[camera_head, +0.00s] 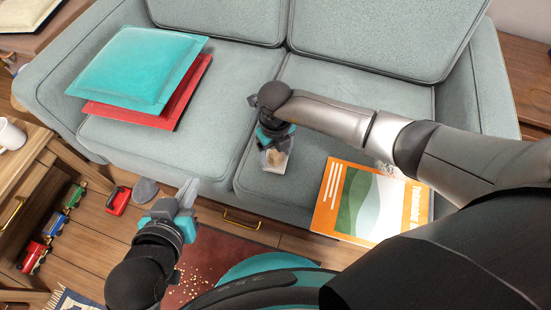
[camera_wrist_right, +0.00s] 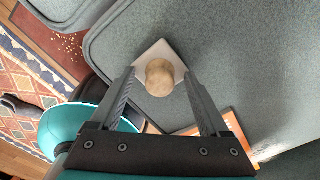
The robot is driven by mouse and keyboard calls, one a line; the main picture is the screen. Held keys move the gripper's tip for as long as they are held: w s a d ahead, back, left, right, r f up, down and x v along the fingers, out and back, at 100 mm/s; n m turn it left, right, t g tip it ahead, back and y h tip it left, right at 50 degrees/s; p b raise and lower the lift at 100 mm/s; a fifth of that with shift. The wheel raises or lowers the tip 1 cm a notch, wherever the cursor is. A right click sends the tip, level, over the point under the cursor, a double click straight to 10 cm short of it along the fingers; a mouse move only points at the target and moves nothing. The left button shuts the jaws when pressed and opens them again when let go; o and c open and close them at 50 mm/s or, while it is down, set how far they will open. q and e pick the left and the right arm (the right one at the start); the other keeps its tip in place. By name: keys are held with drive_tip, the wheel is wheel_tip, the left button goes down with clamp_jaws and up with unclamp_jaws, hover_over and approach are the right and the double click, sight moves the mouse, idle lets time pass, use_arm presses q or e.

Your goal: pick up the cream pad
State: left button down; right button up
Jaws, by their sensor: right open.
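A pale cream square pad (camera_wrist_right: 171,58) with a round wooden knob (camera_wrist_right: 159,77) on it lies on the grey-green sofa seat in the right wrist view. In the head view the pad (camera_head: 276,167) shows at the seat's front, just below my right gripper (camera_head: 273,146). In the wrist view my right gripper (camera_wrist_right: 160,90) is open, its fingers on either side of the knob with gaps. I cannot tell how high the fingertips are above the pad. My left gripper (camera_head: 182,198) is over the floor in front of the sofa; its jaw opening is unclear.
An orange book (camera_head: 345,205) lies on the seat right of the pad. A turquoise cushion (camera_head: 138,66) lies on a red one (camera_head: 170,110) at the left. A wooden table with a white mug (camera_head: 12,135) stands at the left. Several toys lie on the floor.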

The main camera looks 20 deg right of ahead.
clamp_jaws()
idle(0.5)
